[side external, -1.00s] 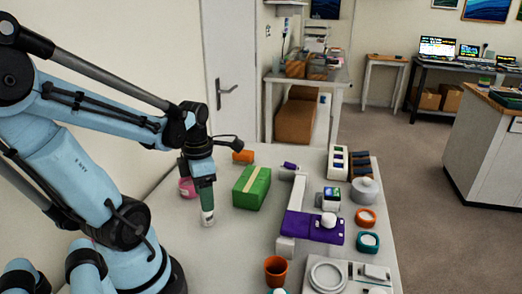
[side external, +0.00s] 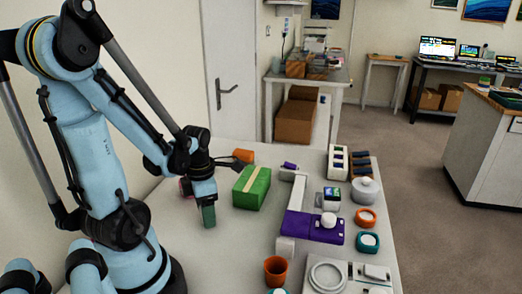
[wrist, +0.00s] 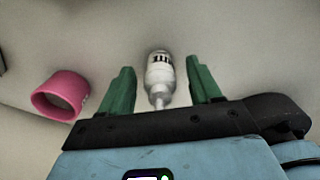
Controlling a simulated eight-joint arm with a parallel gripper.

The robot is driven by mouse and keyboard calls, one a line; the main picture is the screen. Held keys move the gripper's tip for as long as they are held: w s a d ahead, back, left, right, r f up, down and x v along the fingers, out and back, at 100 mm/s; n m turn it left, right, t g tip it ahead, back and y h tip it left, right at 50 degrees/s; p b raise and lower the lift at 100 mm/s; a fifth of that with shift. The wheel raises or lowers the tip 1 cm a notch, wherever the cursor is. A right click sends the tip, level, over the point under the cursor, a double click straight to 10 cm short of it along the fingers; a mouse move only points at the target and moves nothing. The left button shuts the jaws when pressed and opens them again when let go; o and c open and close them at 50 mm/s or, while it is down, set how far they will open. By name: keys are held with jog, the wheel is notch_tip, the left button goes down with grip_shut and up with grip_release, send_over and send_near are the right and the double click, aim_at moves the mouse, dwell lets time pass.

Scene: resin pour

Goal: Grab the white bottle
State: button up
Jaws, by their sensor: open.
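The white bottle (wrist: 160,72) shows in the wrist view, with its narrow nozzle end toward my gripper and dark marks on its body. My gripper (wrist: 159,80) is open, with one green finger on each side of the bottle and a visible gap to each. In the side view my gripper (side external: 209,216) points down at the table, left of the green block, and the bottle is hidden there behind the finger.
The green block (side external: 251,188) and an orange cylinder (side external: 243,156) are nearby. A purple device (side external: 312,228), an orange cup (side external: 276,270) and several small items stand farther right.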

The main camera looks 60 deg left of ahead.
jog(key=c, duration=1.1)
jog(key=shift+r, duration=0.2)
